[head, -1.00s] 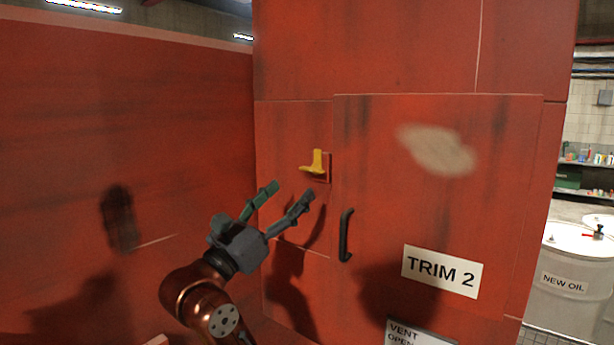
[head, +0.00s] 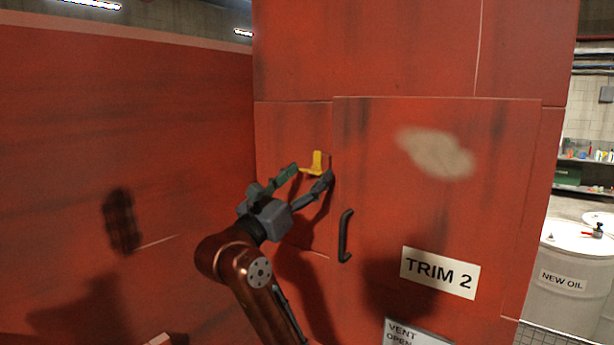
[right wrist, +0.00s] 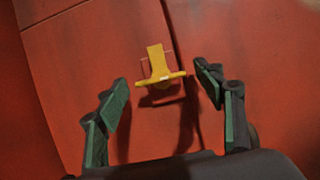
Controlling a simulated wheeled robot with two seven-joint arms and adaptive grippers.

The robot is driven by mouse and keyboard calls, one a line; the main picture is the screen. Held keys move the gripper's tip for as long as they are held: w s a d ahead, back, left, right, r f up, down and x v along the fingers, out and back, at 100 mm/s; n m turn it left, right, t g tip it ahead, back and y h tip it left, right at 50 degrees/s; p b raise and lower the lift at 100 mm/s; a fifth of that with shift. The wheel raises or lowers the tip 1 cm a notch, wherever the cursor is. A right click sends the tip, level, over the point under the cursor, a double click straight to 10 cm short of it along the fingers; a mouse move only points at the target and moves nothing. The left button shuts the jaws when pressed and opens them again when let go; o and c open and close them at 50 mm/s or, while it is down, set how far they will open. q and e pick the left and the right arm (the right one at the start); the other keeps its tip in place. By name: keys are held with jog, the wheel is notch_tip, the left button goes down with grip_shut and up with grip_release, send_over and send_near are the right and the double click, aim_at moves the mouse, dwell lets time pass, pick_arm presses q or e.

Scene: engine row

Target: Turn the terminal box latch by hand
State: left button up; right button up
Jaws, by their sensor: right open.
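The yellow latch (head: 317,161) is on the red box front, left of the door edge. In the right wrist view the latch (right wrist: 158,66) shows an upright tab and a crosswise bar, ahead of the fingertips. My right gripper (head: 308,174) is open, its two fingers on either side of the latch's lower part in the head view. In the right wrist view my right gripper (right wrist: 164,82) has clear room between its fingers, and I see no grip on the latch. Whether a finger touches it I cannot tell. My left gripper is not in view.
The red door (head: 440,200) has a black handle (head: 345,236) below and right of the latch. It bears a TRIM 2 label (head: 440,272). A red wall (head: 120,130) stands at left. White NEW OIL drums (head: 575,270) stand at far right.

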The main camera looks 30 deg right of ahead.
jog(key=shift+c, duration=0.7)
jog(key=c, duration=1)
jog(key=shift+m, duration=0.3)
jog(key=shift+w+r+m+g+y+p, duration=0.1)
jog(key=shift+m+g+y+p, duration=0.35)
jog(key=shift+m+g+p, duration=2)
jog(key=shift+w+m+g+y, duration=0.15)
jog(key=shift+m+g+y, duration=0.3)
jog(key=shift+m, duration=4.25)
jog(key=shift+w+r+m+g+y+p, duration=0.1)
jog(key=shift+m+g+y+p, duration=0.8)
jog(key=shift+m, duration=2.65)
jog(key=shift+f+g+h+p, duration=0.1)
jog(key=shift+g+h+p, duration=0.2)
jog(key=shift+g+p, duration=0.1)
